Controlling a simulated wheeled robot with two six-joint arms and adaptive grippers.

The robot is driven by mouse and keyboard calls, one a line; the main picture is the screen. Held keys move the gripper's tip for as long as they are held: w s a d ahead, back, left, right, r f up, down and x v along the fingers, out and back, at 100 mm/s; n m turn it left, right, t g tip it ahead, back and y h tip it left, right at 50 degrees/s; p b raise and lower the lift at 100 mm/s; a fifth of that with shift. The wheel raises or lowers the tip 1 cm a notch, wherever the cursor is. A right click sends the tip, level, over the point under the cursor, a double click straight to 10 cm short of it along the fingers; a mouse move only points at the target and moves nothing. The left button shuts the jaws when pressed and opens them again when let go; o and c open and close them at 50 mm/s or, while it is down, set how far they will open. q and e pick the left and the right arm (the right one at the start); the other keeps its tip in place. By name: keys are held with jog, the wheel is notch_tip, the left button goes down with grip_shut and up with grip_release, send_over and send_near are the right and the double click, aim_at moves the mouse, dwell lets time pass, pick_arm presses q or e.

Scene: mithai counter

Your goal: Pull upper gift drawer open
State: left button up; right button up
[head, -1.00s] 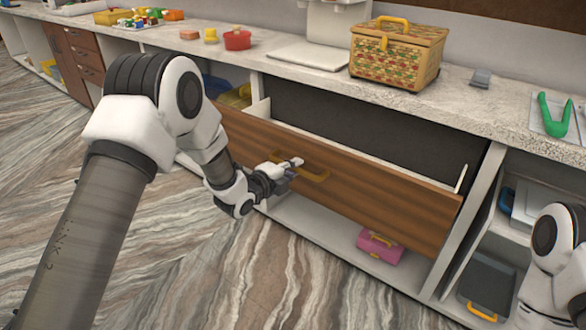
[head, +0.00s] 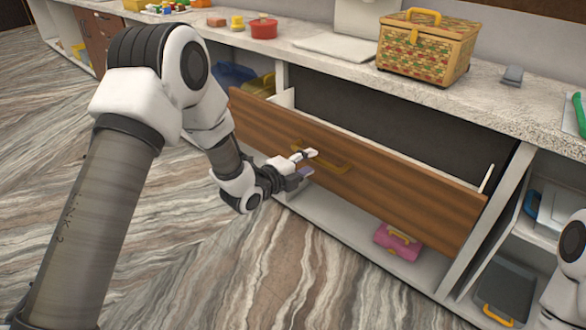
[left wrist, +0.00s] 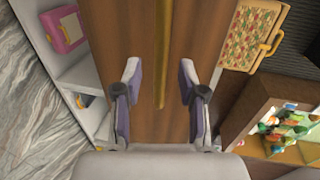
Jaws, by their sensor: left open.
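The upper drawer has a wide brown wooden front (head: 410,188) and stands pulled out, with a gap behind it under the counter. Its brass-coloured bar handle (head: 338,167) is on the front. In the left wrist view the handle (left wrist: 161,50) runs lengthwise between the fingers. My left gripper (head: 305,164) is open, with its fingertips at the left part of the handle. The fingers (left wrist: 158,72) stand apart on either side of the bar with gaps, not clamped on it. My right gripper is out of view; only part of that arm shows at the right edge.
A woven basket (head: 426,48), a grey block (head: 513,75) and a red pot (head: 263,27) stand on the stone counter. A pink case (head: 397,242) lies on the shelf below the drawer. Open floor lies in front.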

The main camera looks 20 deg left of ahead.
pick_arm(q)
jog(key=v, duration=0.8)
jog(key=shift+s, duration=0.1)
jog(key=s+d+f+g, duration=0.1)
jog(key=s+f+g, duration=0.15)
jog(key=f, duration=0.55)
jog(key=s+d+f+g, duration=0.1)
jog(key=s+d+f, duration=0.1)
jog(key=s+f, duration=0.35)
jog(key=s+a+f+n+g+y, duration=0.1)
jog(key=s+f+n+g+y, duration=0.1)
jog(key=s+f+n+g, duration=0.55)
jog(key=s+a+f+n+g+y, duration=0.15)
jog(key=s+f+n, duration=0.35)
jog(key=s+f, duration=0.65)
jog(key=s+a+r+n+g+y, duration=0.1)
jog(key=s+r+n+g+y, duration=0.1)
jog(key=s+n, duration=0.7)
notch_tip(320, 180, up, 17)
jog(key=w+p, duration=0.1)
jog(key=p, duration=1.6)
jog(key=shift+w+n, duration=0.3)
jog(key=shift+n, duration=0.15)
